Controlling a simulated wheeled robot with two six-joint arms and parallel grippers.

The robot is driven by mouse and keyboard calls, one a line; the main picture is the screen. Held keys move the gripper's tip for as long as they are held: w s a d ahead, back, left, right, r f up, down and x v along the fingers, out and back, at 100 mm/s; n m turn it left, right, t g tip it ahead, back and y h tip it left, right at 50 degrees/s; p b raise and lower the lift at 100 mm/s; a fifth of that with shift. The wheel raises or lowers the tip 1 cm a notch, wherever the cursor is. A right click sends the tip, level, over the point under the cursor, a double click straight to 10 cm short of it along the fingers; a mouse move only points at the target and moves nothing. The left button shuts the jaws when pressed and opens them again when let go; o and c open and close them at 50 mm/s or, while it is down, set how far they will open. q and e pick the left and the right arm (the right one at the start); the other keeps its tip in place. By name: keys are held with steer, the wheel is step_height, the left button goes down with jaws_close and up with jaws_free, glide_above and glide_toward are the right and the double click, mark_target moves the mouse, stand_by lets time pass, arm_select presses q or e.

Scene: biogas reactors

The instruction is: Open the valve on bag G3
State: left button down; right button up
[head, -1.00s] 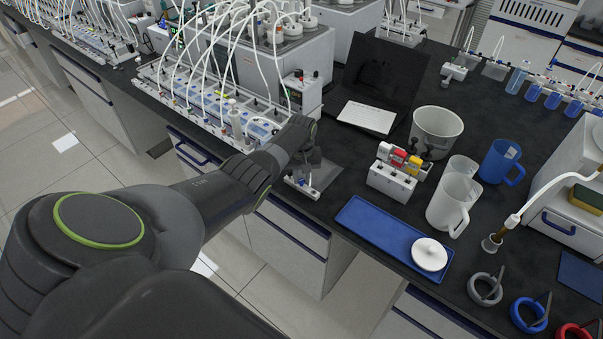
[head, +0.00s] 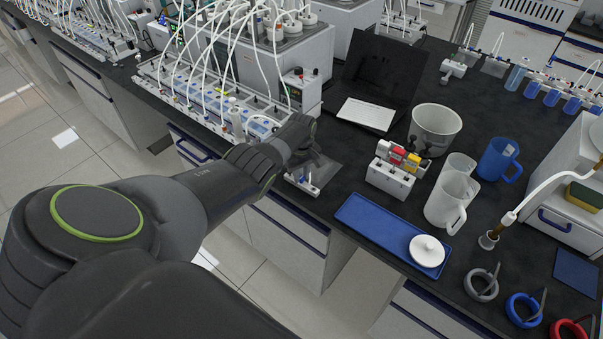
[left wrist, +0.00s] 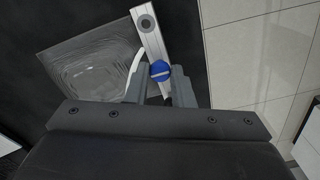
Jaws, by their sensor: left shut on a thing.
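A blue round valve knob (left wrist: 160,71) with a pale stripe sits on a white bar (left wrist: 150,38) at the edge of a clear, flat bag (left wrist: 92,62). The stripe lies roughly across the bar. My left gripper (left wrist: 160,82) is shut on the knob, one finger on each side. In the head view my left gripper (head: 308,162) reaches down over the bar (head: 302,186) at the bench's front edge, and hides most of the bag. I cannot read a bag label. My right gripper is not in view.
Left of the gripper stands a long rack (head: 215,105) with many white tubes. To the right are a valve block (head: 391,180), a blue tray (head: 375,226) with a white lid, a white pitcher (head: 447,198) and a laptop (head: 375,85). The floor lies in front of the bench.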

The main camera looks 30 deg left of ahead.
mark_target(301, 177)
arm_select(q)
steer(key=c, duration=1.3)
jaws_free()
steer(key=shift+o, duration=0.2)
steer(key=shift+r, duration=0.1)
steer(key=shift+r+p, duration=0.35)
steer(key=shift+r, duration=0.2)
step_height(301, 177, up, 5)
steer(key=shift+r+p, duration=0.1)
steer(key=shift+p, duration=0.7)
step_height(301, 177, up, 11)
steer(key=b, duration=0.1)
steer(key=shift+b, duration=0.3)
